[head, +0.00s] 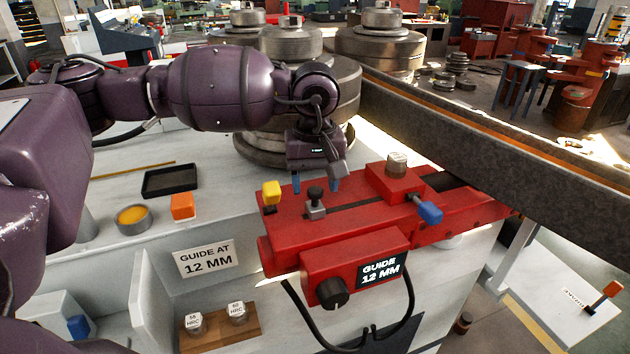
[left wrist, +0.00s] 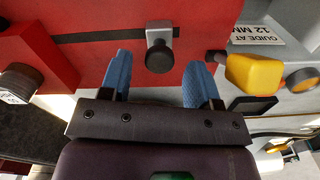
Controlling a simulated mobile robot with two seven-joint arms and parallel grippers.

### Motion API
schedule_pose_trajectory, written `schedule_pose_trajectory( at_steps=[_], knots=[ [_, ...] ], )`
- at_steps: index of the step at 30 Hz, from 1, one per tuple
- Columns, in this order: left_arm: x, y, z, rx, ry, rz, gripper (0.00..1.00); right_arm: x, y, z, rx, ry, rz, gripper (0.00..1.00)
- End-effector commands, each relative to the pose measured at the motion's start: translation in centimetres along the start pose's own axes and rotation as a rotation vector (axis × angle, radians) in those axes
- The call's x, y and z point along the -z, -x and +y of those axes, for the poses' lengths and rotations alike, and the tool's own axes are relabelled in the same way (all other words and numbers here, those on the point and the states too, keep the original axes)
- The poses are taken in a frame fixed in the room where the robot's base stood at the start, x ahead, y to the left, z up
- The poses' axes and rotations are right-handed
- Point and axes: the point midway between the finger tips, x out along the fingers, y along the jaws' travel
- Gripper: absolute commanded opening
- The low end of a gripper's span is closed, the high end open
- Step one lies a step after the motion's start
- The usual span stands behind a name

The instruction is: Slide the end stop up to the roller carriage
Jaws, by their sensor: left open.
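The end stop (head: 315,208), a small grey block with a black knob, sits in the dark slot of the red guide bed (head: 350,222). The roller carriage (head: 393,184), a red block with a metal roller on top and a blue-handled lever (head: 429,212), stands farther right along the slot, with a clear gap between them. My left gripper (head: 315,184) is open just behind the end stop. In the left wrist view its blue fingers (left wrist: 160,75) are apart, and the end stop (left wrist: 160,52) shows between and just beyond the fingertips. The carriage (left wrist: 35,55) is at the left there.
A yellow knob (head: 271,193) stands at the bed's left end. A long steel beam (head: 460,130) runs behind on the right. Large stacked rolls (head: 250,150) stand behind my arm. A black tray (head: 170,181), an orange block (head: 183,206) and a round tin (head: 134,219) lie left.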

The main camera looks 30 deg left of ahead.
Motion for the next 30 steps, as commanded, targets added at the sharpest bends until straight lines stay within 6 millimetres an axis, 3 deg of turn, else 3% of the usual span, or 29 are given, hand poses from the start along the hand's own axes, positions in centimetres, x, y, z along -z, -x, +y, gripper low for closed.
schedule_pose_trajectory(
  at_steps=[12,14,21,26,30],
  knots=[
    [0.0,-0.9,0.0,-0.001,0.0,0.0,0.57,0.2,0.0,-0.1,0.0,-0.002,0.003,0.8],
    [0.0,-0.9,0.0,-0.001,0.0,0.0,0.5,0.2,0.0,-0.1,0.0,-0.002,0.002,0.8],
    [0.0,-0.9,0.0,-0.001,0.0,0.0,0.14,-0.1,0.2,0.0,-0.001,-0.003,-0.003,0.8],
    [0.1,-0.9,0.3,-0.002,-0.001,0.0,0.12,-0.4,0.2,0.0,-0.001,-0.003,-0.006,0.8],
    [0.5,-1.1,2.1,-0.004,-0.001,0.001,0.12,-1.1,-0.2,-0.1,-0.001,-0.003,-0.006,0.8]
  ],
)
